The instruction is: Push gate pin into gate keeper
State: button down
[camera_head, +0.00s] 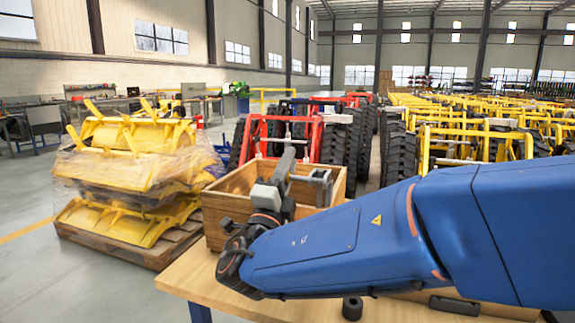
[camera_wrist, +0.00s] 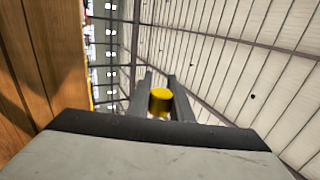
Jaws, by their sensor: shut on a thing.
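My gripper (camera_head: 287,163) is at the wooden crate, at the end of my blue arm. In the wrist view its two grey fingers (camera_wrist: 160,88) are shut around a yellow round end, which looks like part of the gate pin (camera_wrist: 159,101). In the head view a pale metal rod, seemingly the same pin (camera_head: 302,178), runs rightward from the fingers toward a grey metal bracket (camera_head: 323,188). This bracket looks like the gate keeper. Whether the rod's tip is inside it or only in front of it I cannot tell.
The open wooden crate (camera_head: 229,207) stands on the light wood table (camera_head: 205,275). A short black cylinder (camera_head: 352,308) and a flat black block (camera_head: 455,305) are near the front. A pallet of wrapped yellow parts (camera_head: 130,175) is at left.

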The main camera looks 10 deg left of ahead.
jog(key=shift+s+d, duration=0.2)
jog(key=shift+d, duration=1.95)
dwell(1.6)
jog(key=c, duration=1.5)
grip_release()
jog(key=v, duration=1.7)
jog(key=shift+s, duration=0.2)
